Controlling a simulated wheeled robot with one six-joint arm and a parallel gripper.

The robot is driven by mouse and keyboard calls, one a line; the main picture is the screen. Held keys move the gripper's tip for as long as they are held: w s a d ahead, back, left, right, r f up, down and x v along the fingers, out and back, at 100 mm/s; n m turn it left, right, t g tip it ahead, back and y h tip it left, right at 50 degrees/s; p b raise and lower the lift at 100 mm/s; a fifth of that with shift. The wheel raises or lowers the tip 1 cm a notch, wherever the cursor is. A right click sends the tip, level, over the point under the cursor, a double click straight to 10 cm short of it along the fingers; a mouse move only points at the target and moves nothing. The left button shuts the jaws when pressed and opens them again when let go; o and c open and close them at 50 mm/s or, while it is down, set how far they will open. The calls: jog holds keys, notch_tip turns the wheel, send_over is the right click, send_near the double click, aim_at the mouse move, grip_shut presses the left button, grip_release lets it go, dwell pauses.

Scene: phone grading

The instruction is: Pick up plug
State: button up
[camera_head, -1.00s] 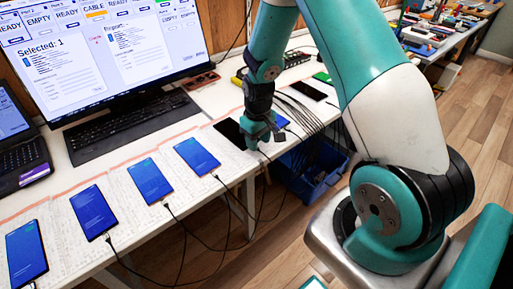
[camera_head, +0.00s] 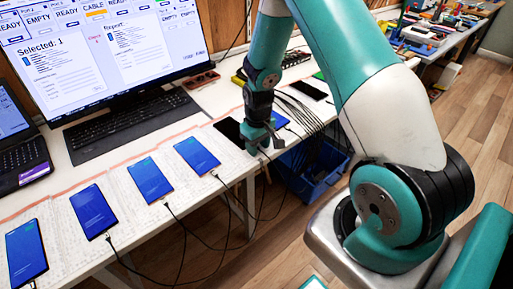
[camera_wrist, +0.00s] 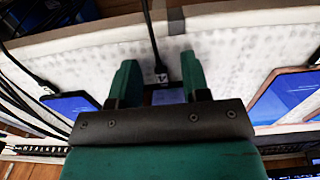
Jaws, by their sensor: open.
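A small dark plug (camera_wrist: 161,75) with a pale mark shows in the wrist view, on a black cable (camera_wrist: 150,30) that runs over the table edge. My gripper (camera_wrist: 160,78) is open, its two green fingers on either side of the plug, with visible gaps. In the head view my gripper (camera_head: 265,147) is low over the table's front edge, beside a dark-screened phone (camera_head: 229,129). A phone partly shows between the fingers in the wrist view, mostly hidden by my gripper body.
Another plug (camera_wrist: 46,86) meets a blue-screened phone (camera_wrist: 70,104) left of my gripper in the wrist view. Several lit phones line the table to the left in the head view. Loose cables hang off the edge near a blue bin (camera_head: 312,170). A keyboard (camera_head: 130,125) lies behind.

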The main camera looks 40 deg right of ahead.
grip_shut()
jog(key=shift+r, duration=0.1)
notch_tip(320, 180, up, 20)
jog(key=shift+r+p, duration=0.2)
jog(key=shift+p, duration=0.15)
dwell(0.3)
